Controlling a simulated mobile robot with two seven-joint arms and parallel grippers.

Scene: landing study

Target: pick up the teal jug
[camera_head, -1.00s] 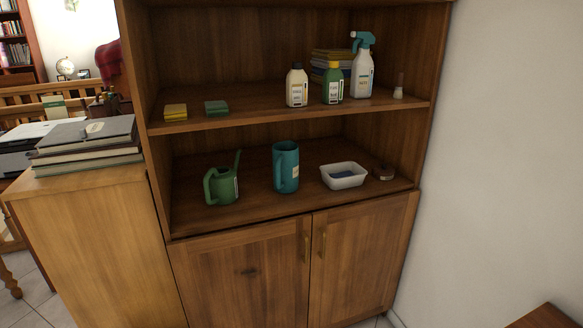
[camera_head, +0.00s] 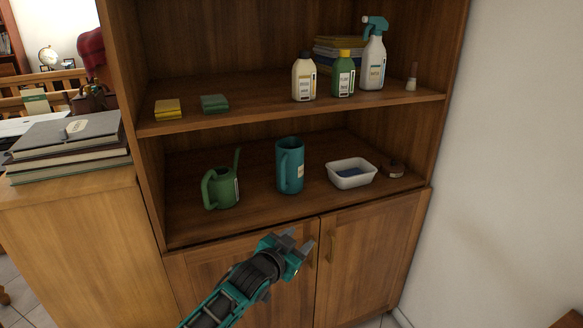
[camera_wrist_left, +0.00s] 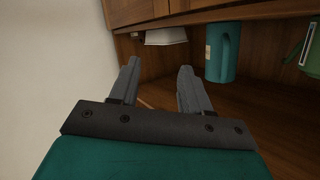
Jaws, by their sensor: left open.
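The teal jug (camera_head: 292,168) stands upright on the lower shelf of the wooden cabinet, between a green watering can and a white tub. Its handle is on its left side in the head view. In the left wrist view, where the scene looks upside down, the jug (camera_wrist_left: 224,52) shows at the upper right, beyond the fingers. My left gripper (camera_head: 299,243) is open and empty, in front of the cabinet doors and below the shelf edge. In the left wrist view its fingers (camera_wrist_left: 159,68) are apart with nothing between them. My right gripper is not in view.
The green watering can (camera_head: 221,188) is left of the jug; the white tub (camera_head: 351,174) and a small brown round object (camera_head: 393,169) are right. The upper shelf (camera_head: 250,110) holds bottles, books and sponges. Bare shelf lies in front of the jug. A white wall bounds the right.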

